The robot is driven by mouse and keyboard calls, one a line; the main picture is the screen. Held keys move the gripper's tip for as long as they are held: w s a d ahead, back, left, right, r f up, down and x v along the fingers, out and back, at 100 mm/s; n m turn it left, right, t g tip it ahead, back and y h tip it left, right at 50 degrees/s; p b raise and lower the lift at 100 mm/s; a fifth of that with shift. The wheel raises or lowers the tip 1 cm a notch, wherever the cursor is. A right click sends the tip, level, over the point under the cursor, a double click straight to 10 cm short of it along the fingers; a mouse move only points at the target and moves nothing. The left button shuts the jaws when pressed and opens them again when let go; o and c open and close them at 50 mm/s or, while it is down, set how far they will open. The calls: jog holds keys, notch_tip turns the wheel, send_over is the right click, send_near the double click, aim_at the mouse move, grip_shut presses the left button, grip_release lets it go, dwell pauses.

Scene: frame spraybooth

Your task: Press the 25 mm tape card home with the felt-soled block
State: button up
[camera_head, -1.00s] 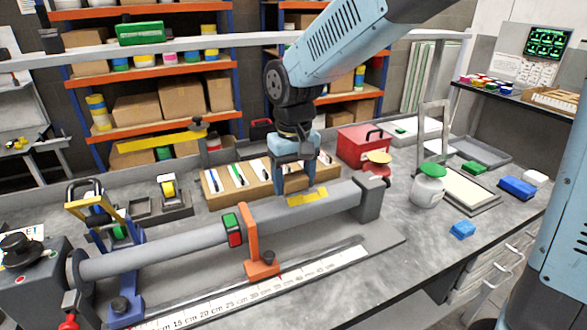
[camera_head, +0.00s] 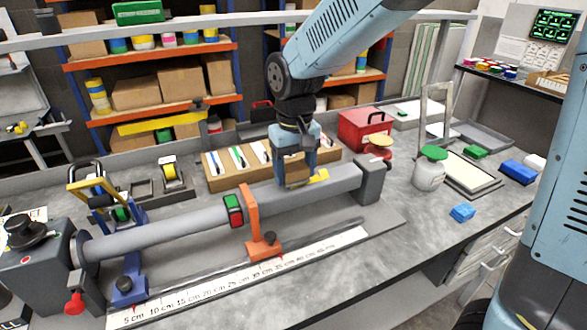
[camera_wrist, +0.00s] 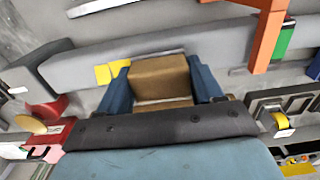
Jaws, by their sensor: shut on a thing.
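The yellow tape card (camera_head: 319,176) lies on the grey tube (camera_head: 170,234), near the tube's right end. In the wrist view, the yellow card (camera_wrist: 108,72) shows beside one blue finger, and part of it may be hidden. My gripper (camera_head: 293,182) is shut on the brown block (camera_head: 295,168), which sits between both fingers in the wrist view (camera_wrist: 160,76). The block is at the tube, at the left part of the card in the head view. Its felt sole is hidden, and I cannot tell whether it touches the card.
An orange upright (camera_head: 252,222) and a red-and-green piece (camera_head: 233,211) stand at the tube left of my gripper. A card rack (camera_head: 213,176) and red box (camera_head: 364,131) stand behind. A white jar (camera_head: 428,176) and blue block (camera_head: 462,213) are to the right. The right front bench is clear.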

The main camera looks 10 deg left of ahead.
aim_at(309, 169)
jog(key=shift+f, duration=0.55)
dwell(0.4)
jog(key=shift+w+d+r, duration=0.1)
jog(key=shift+w+d, duration=0.35)
jog(key=shift+d, duration=0.3)
jog(key=shift+w+d, duration=0.4)
jog(key=shift+d, duration=0.35)
jog(key=shift+w+d, duration=0.1)
jog(key=shift+w+d, duration=0.4)
jog(key=shift+d, duration=0.3)
jog(key=shift+w+d, duration=0.4)
jog(key=shift+d, duration=0.3)
jog(key=shift+s+a, duration=0.45)
jog(key=shift+a, duration=0.35)
jog(key=shift+s+a, duration=0.45)
jog(key=shift+a, duration=0.3)
jog(key=shift+s+a+f, duration=0.15)
jog(key=shift+s+a, duration=0.35)
jog(key=shift+a, duration=0.25)
jog(key=shift+s+a+f, duration=0.1)
jog(key=shift+s+a, duration=0.35)
jog(key=shift+a, duration=0.25)
jog(key=shift+w+d+r, duration=0.1)
jog(key=shift+w+d, duration=0.4)
jog(key=shift+d, duration=0.3)
jog(key=shift+w+d+r, duration=0.1)
jog(key=shift+w+d, duration=0.35)
jog(key=shift+d, duration=0.3)
